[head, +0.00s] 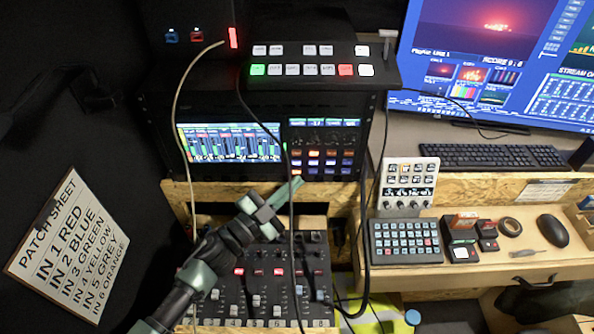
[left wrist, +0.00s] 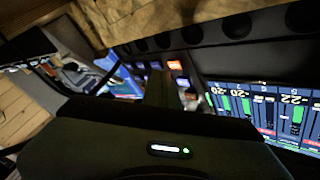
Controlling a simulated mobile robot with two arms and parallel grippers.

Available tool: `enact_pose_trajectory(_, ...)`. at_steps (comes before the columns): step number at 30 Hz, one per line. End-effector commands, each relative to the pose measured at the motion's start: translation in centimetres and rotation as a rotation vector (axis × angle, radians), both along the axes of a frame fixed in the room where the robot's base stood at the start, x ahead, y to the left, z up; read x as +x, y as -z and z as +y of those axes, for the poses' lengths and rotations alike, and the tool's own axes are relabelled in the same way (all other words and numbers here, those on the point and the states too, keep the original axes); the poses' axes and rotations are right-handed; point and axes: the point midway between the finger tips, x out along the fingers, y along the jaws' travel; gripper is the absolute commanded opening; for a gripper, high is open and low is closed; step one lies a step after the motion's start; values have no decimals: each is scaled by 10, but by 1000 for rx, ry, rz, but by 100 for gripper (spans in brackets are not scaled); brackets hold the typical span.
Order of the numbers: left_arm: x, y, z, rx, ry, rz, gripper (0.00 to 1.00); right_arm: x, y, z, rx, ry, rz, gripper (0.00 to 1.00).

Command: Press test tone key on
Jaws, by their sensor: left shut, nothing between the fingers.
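My left gripper (head: 296,187) is shut and empty. Its fingers point up and right, below the rack's small key panel (head: 323,158), which has rows of orange, red, white and blue lit keys. I cannot read which key is the test tone key. In the left wrist view the shut fingers (left wrist: 160,78) reach toward that panel. The fingers hide part of the panel there. Contact with a key cannot be made out. My right gripper is not in view.
A meter screen (head: 230,143) sits left of the key panel. A fader mixer (head: 262,285) lies under my left arm. Loose cables (head: 291,215) hang in front of the rack and mixer. A switcher (head: 322,70) stands above. A desk with keypads (head: 406,240) is at right.

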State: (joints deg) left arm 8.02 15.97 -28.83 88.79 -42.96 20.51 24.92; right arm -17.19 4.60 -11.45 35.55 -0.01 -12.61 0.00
Motion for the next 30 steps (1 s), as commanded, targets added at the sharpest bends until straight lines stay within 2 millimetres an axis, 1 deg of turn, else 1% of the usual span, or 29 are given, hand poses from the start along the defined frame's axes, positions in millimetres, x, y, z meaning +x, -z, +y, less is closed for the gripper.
enact_pose_trajectory(8,-3,0,0,-1,0,1,0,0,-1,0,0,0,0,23)
enact_pose_trajectory(24,-54,-1,0,-1,0,1,0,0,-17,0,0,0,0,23)
enact_pose_trajectory(30,-60,0,0,-1,0,1,0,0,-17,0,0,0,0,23)
